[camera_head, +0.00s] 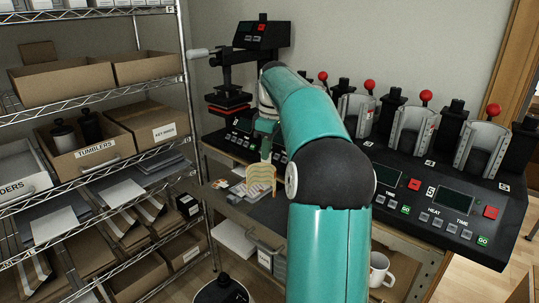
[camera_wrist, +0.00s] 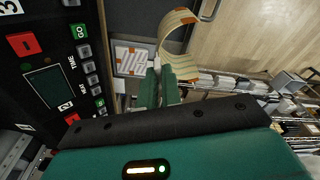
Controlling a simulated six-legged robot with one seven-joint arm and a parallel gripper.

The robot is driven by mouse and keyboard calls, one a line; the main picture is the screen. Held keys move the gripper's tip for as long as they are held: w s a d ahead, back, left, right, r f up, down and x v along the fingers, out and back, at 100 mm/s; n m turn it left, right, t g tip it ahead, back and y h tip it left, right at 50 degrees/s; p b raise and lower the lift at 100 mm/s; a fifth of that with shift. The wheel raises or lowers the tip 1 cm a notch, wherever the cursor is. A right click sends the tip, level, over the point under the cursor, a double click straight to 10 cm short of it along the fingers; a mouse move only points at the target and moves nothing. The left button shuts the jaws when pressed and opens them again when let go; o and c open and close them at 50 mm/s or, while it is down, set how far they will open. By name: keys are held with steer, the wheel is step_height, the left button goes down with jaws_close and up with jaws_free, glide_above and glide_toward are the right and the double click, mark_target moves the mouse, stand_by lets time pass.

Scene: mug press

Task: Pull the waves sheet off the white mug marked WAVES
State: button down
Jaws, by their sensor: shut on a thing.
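My gripper (camera_head: 266,156) is shut on a curled, cream sheet with orange patches, the waves sheet (camera_head: 261,178), and holds it by one edge. In the wrist view the sheet (camera_wrist: 178,22) arcs away from the fingertips (camera_wrist: 160,64), with no mug inside its curve. A white mug (camera_head: 380,270) stands on a lower level at the lower right, partly hidden behind my arm. No marking can be read on it, so I cannot tell whether it is the WAVES mug.
Several mug presses with red knobs (camera_head: 425,96) line the black bench on the right. A flat press (camera_head: 229,102) stands at the back. A wire rack (camera_head: 100,172) with boxes fills the left. A tray of pale pieces (camera_wrist: 132,58) lies beside the sheet.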

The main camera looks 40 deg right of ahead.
steer(key=shift+r, duration=1.7)
